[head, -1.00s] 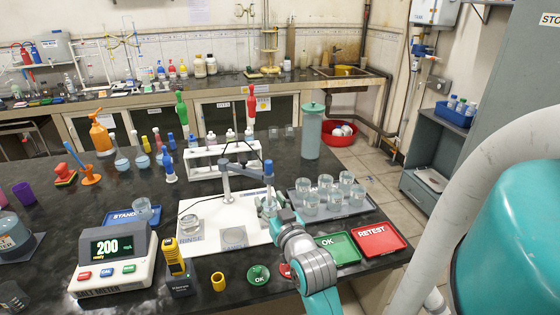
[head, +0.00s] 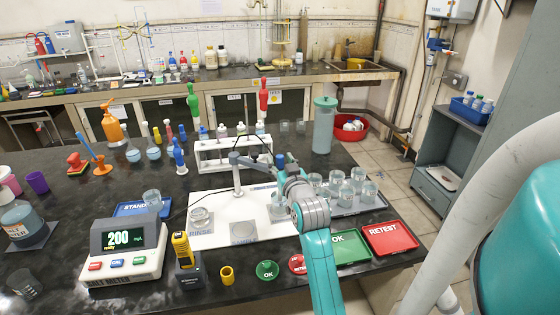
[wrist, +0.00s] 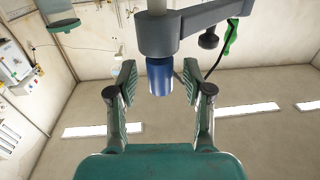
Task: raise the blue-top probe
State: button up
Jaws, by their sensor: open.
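The blue-top probe (head: 280,160) sits in the outer end of a grey holder arm (head: 253,160) on a stand above the white board (head: 208,205). In the wrist view its blue top (wrist: 160,76) lies between my two fingers, with space on both sides. Its pale shaft (wrist: 157,6) is on the other side of the holder arm. My gripper (wrist: 160,84) is open and holds nothing. In the head view my wrist hides most of the fingers and the probe's lower part.
A grey tray of beakers (head: 362,208) stands just right of my wrist. The green OK tray (head: 350,250) and red RETEST tray (head: 391,237) lie at the front right. A white rack (head: 225,153) stands behind the holder. The salt meter (head: 122,250) is front left.

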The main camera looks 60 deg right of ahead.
jog(key=shift+w+d, duration=0.25)
jog(key=shift+w, duration=0.05)
grip_shut()
jog(key=shift+r, duration=3.8)
jog(key=shift+c, duration=0.5)
grip_release()
jog(key=shift+o, duration=0.5)
